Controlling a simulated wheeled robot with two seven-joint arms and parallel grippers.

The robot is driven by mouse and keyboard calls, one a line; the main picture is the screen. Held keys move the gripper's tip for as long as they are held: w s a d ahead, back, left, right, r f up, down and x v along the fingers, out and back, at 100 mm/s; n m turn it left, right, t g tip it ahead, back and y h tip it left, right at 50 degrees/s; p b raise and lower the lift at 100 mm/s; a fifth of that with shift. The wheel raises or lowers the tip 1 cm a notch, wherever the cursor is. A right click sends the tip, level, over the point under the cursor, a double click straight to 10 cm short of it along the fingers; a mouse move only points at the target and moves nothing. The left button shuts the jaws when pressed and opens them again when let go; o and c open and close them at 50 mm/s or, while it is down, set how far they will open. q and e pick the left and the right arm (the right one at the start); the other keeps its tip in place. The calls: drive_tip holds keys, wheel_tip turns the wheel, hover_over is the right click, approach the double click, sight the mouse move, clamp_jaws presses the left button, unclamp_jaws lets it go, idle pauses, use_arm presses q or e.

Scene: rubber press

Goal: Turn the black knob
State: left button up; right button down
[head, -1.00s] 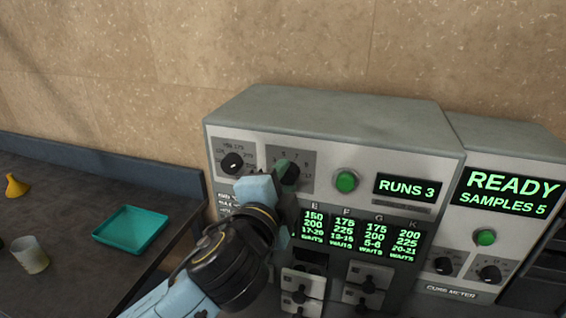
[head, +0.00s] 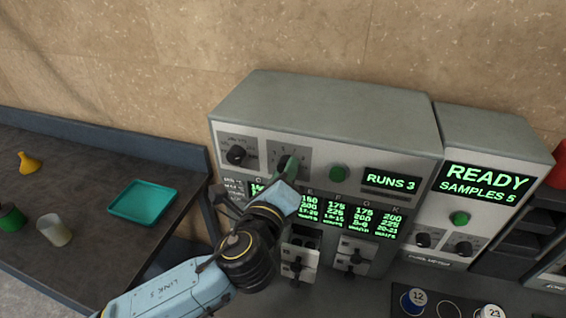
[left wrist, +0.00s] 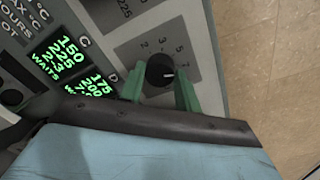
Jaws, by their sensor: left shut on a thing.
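The grey press (head: 330,115) has two black knobs on its upper panel. The right-hand black knob (head: 284,160) sits on a dark numbered dial plate. My left gripper (head: 287,167) is at this knob, reaching up from below. In the left wrist view the same round knob (left wrist: 160,70) has a white pointer mark facing right. The green fingers of my left gripper (left wrist: 160,84) are shut on it, one on each side. The left-hand black knob (head: 236,155) is free on its own dial. My right gripper is not in view.
A green button (head: 338,174) and the RUNS 3 display (head: 391,182) are right of the knob. The READY meter (head: 490,185) stands farther right. A teal tray (head: 143,203), yellow funnel (head: 29,162) and cup (head: 54,232) are on the left table.

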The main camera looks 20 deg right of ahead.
use_arm(q)
drive_tip(key=shift+f+m+t+p, duration=0.1)
drive_tip(key=shift+m+t+p, duration=0.35)
drive_tip(key=shift+m, duration=7.65)
drive_tip(key=o, duration=1)
drive_tip(key=shift+s, duration=0.15)
drive_tip(key=b+v, duration=0.2)
drive_tip(key=v, duration=1.1)
drive_tip(key=shift+a, duration=0.1)
